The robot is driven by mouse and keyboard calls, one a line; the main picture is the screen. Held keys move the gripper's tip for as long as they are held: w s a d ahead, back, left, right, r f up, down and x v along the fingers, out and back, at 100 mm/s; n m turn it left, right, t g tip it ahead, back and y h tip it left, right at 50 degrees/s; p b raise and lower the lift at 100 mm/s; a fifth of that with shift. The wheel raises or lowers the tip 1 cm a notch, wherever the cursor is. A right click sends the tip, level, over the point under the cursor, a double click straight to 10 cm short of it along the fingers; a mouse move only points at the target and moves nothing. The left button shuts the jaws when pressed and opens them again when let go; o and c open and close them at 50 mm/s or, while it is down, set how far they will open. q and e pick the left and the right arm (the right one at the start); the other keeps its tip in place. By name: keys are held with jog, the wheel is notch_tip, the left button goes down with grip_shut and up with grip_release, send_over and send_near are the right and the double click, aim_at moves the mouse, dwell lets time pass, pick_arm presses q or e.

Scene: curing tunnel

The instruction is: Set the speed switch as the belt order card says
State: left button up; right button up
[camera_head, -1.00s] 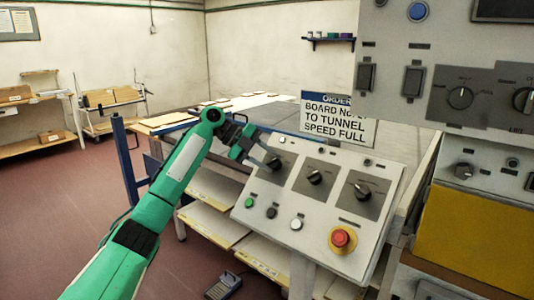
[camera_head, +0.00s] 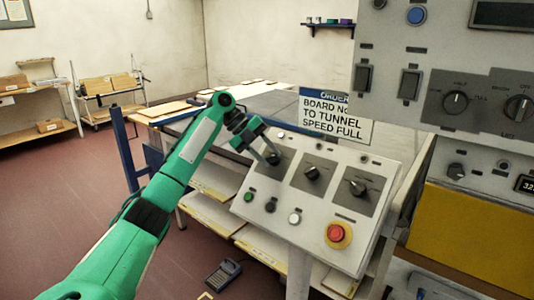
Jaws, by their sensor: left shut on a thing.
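The belt order card (camera_head: 337,114) stands behind the sloped control panel (camera_head: 315,245) and reads "BOARD NO… TO TUNNEL SPEED FULL"; part of its number is hard to read. The panel has three rotary switches in a row: a left one (camera_head: 274,157), a middle one (camera_head: 312,173) and a right one (camera_head: 358,188). Their labels are too small to read. My left gripper (camera_head: 269,153) is at the left switch, its fingers shut on that knob and partly hiding it. My right gripper is out of view.
Below the switches are green, black and white buttons and a red emergency button (camera_head: 336,233). An upright cabinet (camera_head: 450,60) with more knobs, one marked HALF and FULL, stands at the right. A handheld device (camera_head: 223,274) lies on the floor.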

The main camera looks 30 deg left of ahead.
pick_arm(q)
jog(key=shift+f, duration=0.1)
jog(key=o, duration=1)
jog(key=shift+c, duration=0.2)
jog(key=shift+s+a+r, duration=0.1)
jog(key=shift+a+r, duration=0.2)
jog(key=shift+r, duration=0.1)
jog(key=v, duration=1.2)
jog(key=shift+s+a+r, duration=0.2)
jog(key=shift+a, duration=0.1)
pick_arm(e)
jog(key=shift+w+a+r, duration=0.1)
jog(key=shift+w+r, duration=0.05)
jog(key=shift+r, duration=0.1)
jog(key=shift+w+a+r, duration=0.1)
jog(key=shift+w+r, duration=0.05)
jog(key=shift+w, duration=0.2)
